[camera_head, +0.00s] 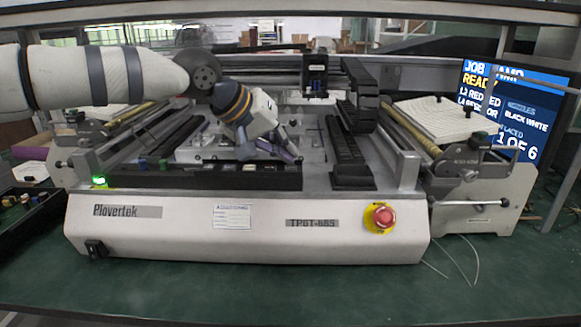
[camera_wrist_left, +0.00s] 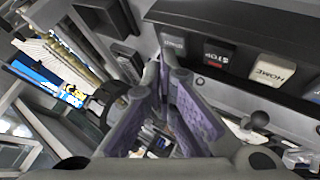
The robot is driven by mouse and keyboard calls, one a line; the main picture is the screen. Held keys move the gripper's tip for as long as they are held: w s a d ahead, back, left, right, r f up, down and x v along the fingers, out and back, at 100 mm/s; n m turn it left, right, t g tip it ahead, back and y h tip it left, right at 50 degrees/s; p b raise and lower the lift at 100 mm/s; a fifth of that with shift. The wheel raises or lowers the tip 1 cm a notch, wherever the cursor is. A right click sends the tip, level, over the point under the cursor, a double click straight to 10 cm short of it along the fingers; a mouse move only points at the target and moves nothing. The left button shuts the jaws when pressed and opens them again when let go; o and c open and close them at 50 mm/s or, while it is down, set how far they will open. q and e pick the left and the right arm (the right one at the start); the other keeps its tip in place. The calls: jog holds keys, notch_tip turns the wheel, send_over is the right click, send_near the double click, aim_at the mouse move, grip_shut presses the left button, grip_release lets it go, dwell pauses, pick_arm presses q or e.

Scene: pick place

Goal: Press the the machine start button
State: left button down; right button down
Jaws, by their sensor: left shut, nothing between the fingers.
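The machine (camera_head: 250,240) is a white bench unit marked Plovertek, with a dark button strip (camera_head: 200,178) along its front top. My left gripper (camera_head: 292,154) is shut and empty, above the machine near the strip. In the wrist view its purple-padded fingertips (camera_wrist_left: 165,60) converge just below the grey-green button; contact is unclear. My right gripper is out of view.
A red emergency knob (camera_head: 381,217) on a yellow plate sits at the machine's front right. A small green light (camera_head: 99,181) glows at the front left. A black carriage (camera_head: 315,75) hangs behind the gripper. A blue screen (camera_head: 512,108) stands right. The green bench front is clear.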

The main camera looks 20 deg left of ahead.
pick_arm(q)
jog(key=shift+f, duration=0.4)
dwell(0.4)
jog(key=shift+r, duration=0.85)
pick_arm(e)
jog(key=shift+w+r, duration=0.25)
